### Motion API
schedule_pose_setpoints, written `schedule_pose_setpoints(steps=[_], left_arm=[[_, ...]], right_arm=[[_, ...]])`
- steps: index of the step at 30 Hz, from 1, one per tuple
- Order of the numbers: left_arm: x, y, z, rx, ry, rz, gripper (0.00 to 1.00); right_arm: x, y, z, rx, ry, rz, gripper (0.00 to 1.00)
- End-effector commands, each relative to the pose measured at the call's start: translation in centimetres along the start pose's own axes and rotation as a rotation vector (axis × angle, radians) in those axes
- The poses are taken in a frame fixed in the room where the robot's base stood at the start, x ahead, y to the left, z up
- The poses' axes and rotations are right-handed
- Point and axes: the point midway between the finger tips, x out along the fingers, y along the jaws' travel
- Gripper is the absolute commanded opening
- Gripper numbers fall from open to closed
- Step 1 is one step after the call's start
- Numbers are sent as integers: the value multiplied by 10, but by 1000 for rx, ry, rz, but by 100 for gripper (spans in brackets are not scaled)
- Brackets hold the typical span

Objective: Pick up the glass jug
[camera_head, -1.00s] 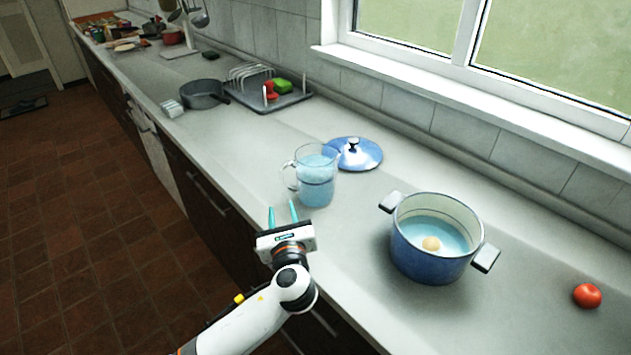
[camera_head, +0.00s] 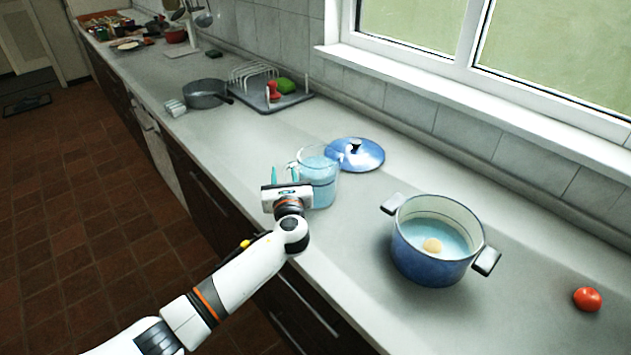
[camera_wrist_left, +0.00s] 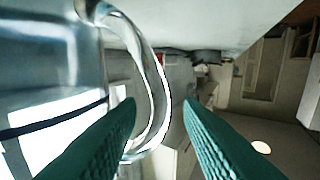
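The glass jug (camera_head: 322,186) stands on the counter, holding pale blue liquid, with its handle on the left side. My left gripper (camera_head: 284,174) is at the handle side of the jug, in front of part of it. In the left wrist view, the jug's body (camera_wrist_left: 50,70) fills the left side. Its curved handle (camera_wrist_left: 158,95) shows between the two green fingers of my left gripper (camera_wrist_left: 160,120), which are apart. I cannot see the fingers closed on the handle. My right gripper is in neither view.
A blue lid (camera_head: 357,154) lies just behind the jug. A blue pot (camera_head: 430,268) with pale blue liquid and a round yellowish thing stands to the right, with a tomato (camera_head: 587,299) beyond. A dark pan (camera_head: 204,94) and a drying rack (camera_head: 284,103) are farther back.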

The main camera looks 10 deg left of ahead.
Motion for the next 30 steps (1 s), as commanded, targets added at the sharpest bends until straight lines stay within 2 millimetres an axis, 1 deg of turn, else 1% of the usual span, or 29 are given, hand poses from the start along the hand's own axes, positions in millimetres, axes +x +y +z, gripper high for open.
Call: schedule_pose_setpoints(steps=[1,3,10,11,15,17,30], left_arm=[[5,0,0,1,0,-1,34],[9,0,0,1,0,1,34],[10,0,0,0,-1,1,34],[10,0,0,0,-1,1,32],[10,0,1,0,-1,1,9],[10,0,0,0,-1,1,0],[10,0,0,2,0,0,0]], right_arm=[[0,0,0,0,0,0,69],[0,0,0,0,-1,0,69],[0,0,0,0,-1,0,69],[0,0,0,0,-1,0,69],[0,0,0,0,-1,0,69],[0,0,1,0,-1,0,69],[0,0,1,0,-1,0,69]])
